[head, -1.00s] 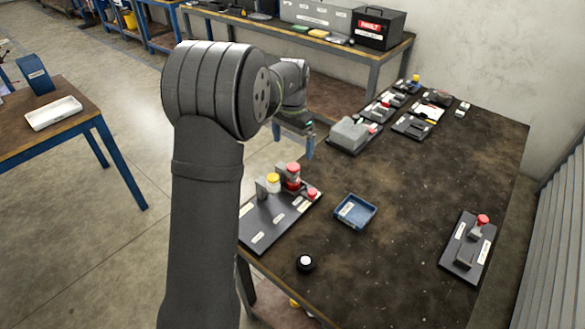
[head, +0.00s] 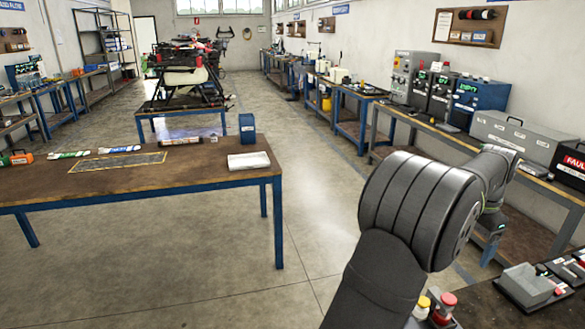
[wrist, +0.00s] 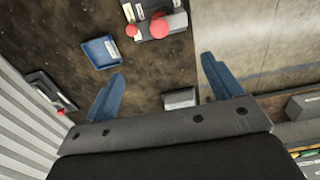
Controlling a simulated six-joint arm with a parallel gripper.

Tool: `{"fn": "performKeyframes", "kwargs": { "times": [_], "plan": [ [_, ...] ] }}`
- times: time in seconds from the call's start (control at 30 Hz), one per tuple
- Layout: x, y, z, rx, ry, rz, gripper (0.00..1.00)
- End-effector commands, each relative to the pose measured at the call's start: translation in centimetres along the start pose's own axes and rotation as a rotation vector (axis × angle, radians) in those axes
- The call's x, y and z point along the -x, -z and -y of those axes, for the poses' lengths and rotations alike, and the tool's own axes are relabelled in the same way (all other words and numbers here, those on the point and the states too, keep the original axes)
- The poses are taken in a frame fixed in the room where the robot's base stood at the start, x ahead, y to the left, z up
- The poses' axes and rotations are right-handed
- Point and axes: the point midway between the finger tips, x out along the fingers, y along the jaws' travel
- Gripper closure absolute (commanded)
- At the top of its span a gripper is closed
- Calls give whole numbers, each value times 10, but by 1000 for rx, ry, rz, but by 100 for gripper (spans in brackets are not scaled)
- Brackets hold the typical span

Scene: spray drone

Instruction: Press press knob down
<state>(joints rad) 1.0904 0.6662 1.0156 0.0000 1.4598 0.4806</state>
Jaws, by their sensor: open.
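Several red knobs are in view, and I cannot tell which one is the press knob. Another red knob (wrist: 60,112) is on a dark plate at the left. In the head view a red-topped knob (head: 446,300) and a yellow knob (head: 424,302) show at the bottom edge, partly cut off. My gripper (wrist: 164,68) is open and empty, its blue fingers apart above the table and clear of the knobs.
A blue tray (wrist: 101,52) lies on the dark table near the left finger. A grey block device (head: 525,285) stands at the right. A wooden table (head: 130,180) and a back bench with instruments (head: 440,130) stand farther off across open floor.

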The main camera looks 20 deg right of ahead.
Motion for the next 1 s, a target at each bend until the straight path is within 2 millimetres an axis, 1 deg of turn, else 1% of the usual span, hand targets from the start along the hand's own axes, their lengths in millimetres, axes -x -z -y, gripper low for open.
{"fn": "performKeyframes", "kwargs": {
  "times": [0.03,0.07,0.1,0.27,0.4,0.43,0.73,1.0],
  "plan": [
    [0,0,0,0,0,0,26],
    [0,0,0,0,0,0,31],
    [0,0,0,0,0,0,39],
    [-1,-1,0,0,-1,-4,71],
    [-4,-7,0,-5,-6,-51,98],
    [-6,-9,-1,-7,-8,-69,100],
    [-21,-31,-3,-5,-6,-246,100],
    [-24,-36,-3,0,1,-290,100]
  ]
}}
